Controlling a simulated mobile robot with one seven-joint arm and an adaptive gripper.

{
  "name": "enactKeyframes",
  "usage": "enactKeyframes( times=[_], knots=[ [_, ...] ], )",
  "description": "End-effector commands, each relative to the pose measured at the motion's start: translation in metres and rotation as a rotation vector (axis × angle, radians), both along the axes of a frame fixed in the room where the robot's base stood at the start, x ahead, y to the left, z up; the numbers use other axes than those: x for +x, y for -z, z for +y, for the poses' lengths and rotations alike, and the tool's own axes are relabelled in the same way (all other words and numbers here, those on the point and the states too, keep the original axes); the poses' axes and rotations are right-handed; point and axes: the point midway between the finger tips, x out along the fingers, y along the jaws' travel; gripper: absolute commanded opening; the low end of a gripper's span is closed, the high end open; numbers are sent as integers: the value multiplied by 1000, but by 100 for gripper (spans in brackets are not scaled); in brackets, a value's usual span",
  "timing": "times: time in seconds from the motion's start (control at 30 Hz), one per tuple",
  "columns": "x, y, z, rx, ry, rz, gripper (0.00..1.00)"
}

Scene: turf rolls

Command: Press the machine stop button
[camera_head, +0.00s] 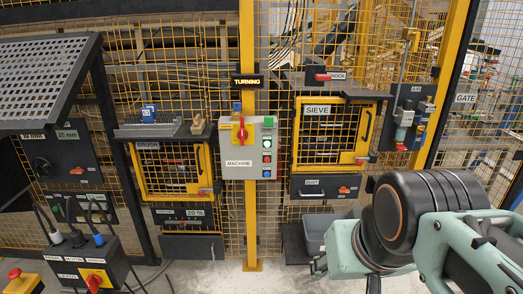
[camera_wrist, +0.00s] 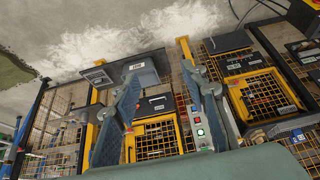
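The grey control box (camera_head: 235,165) labelled MACHINE is mounted on the yellow post. A column of small round buttons runs down its right side.
A red-and-yellow rotary switch (camera_head: 240,130) sits on the box's upper left. Yellow mesh doors flank the post, BRUSH (camera_head: 168,170) and SIEVE (camera_head: 331,130). A sloped perforated panel (camera_head: 45,80) stands at left.

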Motion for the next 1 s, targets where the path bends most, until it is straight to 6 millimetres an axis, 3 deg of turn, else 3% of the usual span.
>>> enactKeyframes(
  times=[0.07,0.43,1.0],
  knots=[
    [0,0,0,0,0,0,40],
    [0,0,0,0,0,0,0],
    [0,0,0,0,0,0,0]
  ],
)
